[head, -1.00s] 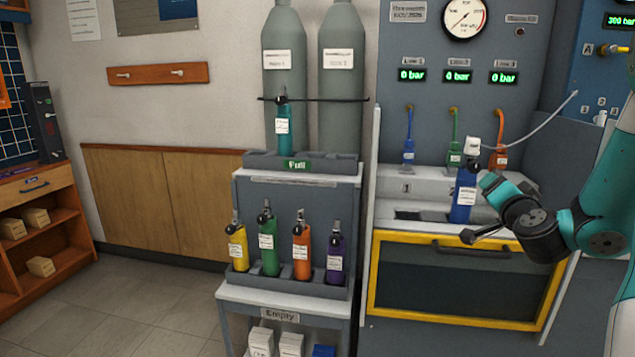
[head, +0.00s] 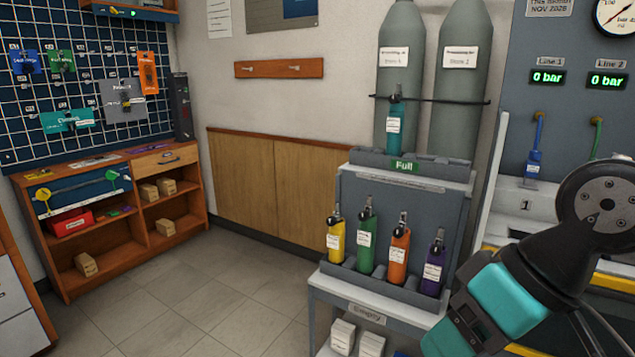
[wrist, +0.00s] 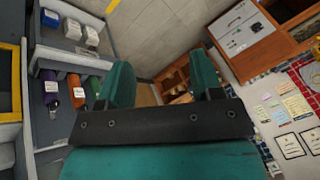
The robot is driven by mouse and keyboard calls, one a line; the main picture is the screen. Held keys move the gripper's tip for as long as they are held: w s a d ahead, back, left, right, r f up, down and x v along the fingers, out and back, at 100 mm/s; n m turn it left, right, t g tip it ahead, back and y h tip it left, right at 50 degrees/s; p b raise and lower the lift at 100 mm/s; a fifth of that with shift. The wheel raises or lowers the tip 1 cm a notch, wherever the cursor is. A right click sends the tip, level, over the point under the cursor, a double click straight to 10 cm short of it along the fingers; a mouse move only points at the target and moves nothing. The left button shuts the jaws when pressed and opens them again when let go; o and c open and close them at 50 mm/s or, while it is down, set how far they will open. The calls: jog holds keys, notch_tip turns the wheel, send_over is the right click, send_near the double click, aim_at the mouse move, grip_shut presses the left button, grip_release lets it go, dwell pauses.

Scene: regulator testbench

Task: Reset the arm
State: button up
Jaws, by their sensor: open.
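My gripper shows in the wrist view (wrist: 162,85) with its two teal fingers spread apart and nothing between them. In the head view my arm fills the lower right, and the fingertips cannot be made out there. The small cylinders stand on the rack: yellow (head: 336,236), green (head: 364,240), orange (head: 398,254) and purple (head: 433,266) on the lower tier, and a teal one (head: 395,122) on the tier marked Full. The blue cylinder is not visible in the head view now.
The test bench (head: 515,212) stands at the right, partly hidden by my arm. A wooden shelf unit (head: 150,215) with small boxes stands at the left under a tool grid (head: 85,90). The tiled floor (head: 215,305) between shelf and rack is clear.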

jog(key=s+r+p, duration=0.2)
jog(key=r+p, duration=0.5)
jog(key=s+r+n+g+h+p, duration=0.1)
jog(key=s+r+p, duration=0.1)
jog(key=r+p, duration=0.6)
jog(key=shift+s+r+g, duration=0.2)
jog(key=shift+s+g, duration=0.1)
jog(key=shift+d, duration=0.1)
